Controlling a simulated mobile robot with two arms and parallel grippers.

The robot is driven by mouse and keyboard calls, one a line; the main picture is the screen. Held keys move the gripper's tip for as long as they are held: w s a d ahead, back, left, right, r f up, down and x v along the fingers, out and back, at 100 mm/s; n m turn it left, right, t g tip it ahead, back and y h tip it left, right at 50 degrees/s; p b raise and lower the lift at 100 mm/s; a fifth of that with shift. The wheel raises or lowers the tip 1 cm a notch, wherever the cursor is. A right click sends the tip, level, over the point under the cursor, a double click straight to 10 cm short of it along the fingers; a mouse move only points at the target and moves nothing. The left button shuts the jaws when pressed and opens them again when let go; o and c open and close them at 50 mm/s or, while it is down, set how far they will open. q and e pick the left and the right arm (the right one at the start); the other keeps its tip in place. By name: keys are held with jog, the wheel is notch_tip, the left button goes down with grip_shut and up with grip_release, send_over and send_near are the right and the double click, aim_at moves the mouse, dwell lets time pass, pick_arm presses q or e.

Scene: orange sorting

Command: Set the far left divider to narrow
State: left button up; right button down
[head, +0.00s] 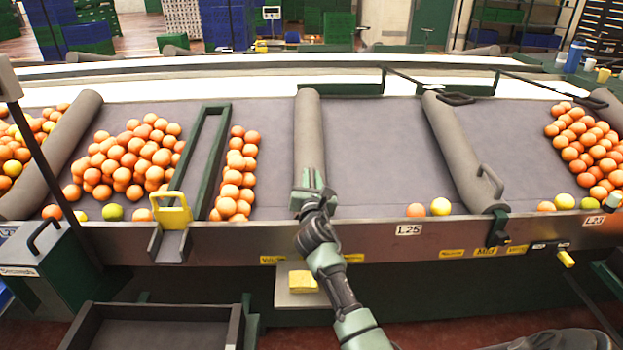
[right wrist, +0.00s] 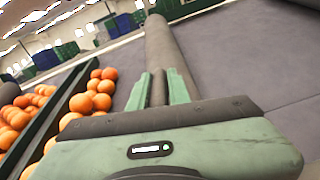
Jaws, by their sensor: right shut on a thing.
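A grey padded divider (head: 309,130) runs back across the belt near the middle of the head view. My right gripper (head: 312,184) is at its near end. In the right wrist view its two green fingers (right wrist: 165,88) are shut on a dark handle at the end of that divider (right wrist: 165,45). Another grey padded divider (head: 52,152) lies slanted at the far left, with oranges on both sides. A third (head: 462,148) lies slanted at the right, with a dark loop handle. My left gripper is not in view.
A green frame (head: 208,150) with a yellow handle (head: 172,211) stands between oranges left of my gripper. The front rail (head: 400,237) carries yellow labels, some hidden or too small to read. Bare belt (head: 375,150) lies right of the held divider, with two fruits at its front.

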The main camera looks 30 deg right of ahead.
dwell(0.7)
jog(key=shift+s+d, duration=0.1)
jog(key=shift+d, duration=0.1)
jog(key=d+p, duration=0.1)
jog(key=s+p, duration=0.1)
jog(key=d, duration=0.1)
jog(key=shift+s+d+r+p, duration=0.2)
jog(key=shift+s+d+p, duration=0.05)
jog(key=shift+d+p, duration=0.15)
jog(key=s+d+p, duration=0.1)
jog(key=s+d, duration=0.3)
jog(key=d, duration=0.2)
jog(key=shift+d+f+p, duration=0.25)
jog(key=shift+p, duration=0.1)
jog(key=shift+s, duration=0.15)
jog(key=c, duration=1.4)
grip_release()
jog(key=shift+d, duration=0.1)
jog(key=shift+c, duration=0.2)
jog(key=shift+o, duration=0.4)
jog(key=shift+s, duration=0.15)
